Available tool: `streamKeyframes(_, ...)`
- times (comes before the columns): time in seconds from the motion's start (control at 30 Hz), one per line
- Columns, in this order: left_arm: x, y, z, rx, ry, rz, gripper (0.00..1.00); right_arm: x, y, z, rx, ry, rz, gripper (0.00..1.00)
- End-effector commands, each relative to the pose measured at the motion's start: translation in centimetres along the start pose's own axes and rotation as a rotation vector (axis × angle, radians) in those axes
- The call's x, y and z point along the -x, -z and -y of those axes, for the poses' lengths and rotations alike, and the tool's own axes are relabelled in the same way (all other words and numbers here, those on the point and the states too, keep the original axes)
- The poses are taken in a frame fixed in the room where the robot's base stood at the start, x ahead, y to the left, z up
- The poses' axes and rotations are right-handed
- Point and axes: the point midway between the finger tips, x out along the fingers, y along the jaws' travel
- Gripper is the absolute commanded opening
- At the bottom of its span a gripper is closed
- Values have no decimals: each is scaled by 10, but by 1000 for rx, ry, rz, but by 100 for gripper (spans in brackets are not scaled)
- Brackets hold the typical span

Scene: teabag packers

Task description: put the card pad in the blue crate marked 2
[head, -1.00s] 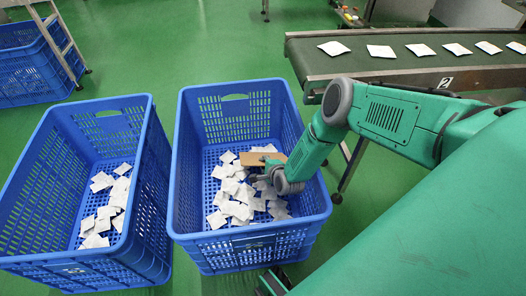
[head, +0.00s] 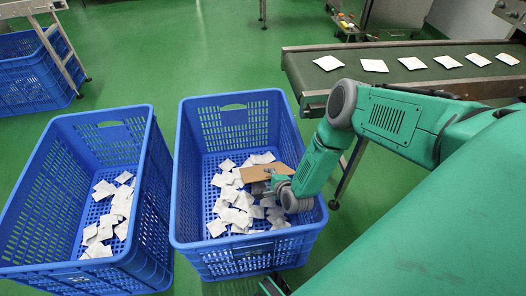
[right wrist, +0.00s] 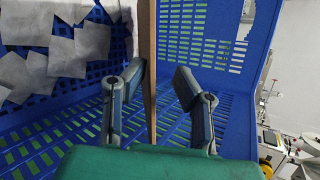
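The card pad (head: 260,173) is a flat brown piece in the middle blue crate (head: 183,243), above or against the white packets. My right gripper (head: 268,187) reaches down inside this crate beside the pad. In the right wrist view, the pad (right wrist: 146,50) shows edge-on as a thin brown strip between the fingers of my right gripper (right wrist: 160,82). The fingers are apart; the pad is close to the left finger, with a clear gap to the right finger. The mark on the crate's front is too small to read. My left gripper is not in view.
A second blue crate (head: 80,268) with white packets stands close on the left. Another blue crate (head: 30,88) is at the far left by a metal frame. A conveyor (head: 400,88) with several white packets runs at the back right. Green floor (head: 200,60) is open behind.

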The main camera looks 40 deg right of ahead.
Motion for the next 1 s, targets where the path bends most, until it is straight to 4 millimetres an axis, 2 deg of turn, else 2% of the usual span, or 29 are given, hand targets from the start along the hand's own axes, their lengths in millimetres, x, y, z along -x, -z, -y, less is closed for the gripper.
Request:
streamKeyframes(0.03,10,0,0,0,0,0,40,14,0,3,0,-3,-1,26)
streamKeyframes(0.1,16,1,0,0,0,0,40,27,0,2,0,-3,-2,26)
streamKeyframes(0.3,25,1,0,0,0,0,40,51,0,0,0,-2,-1,26)
streamKeyframes(1.0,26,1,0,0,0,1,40,57,-2,-1,5,-4,2,26)
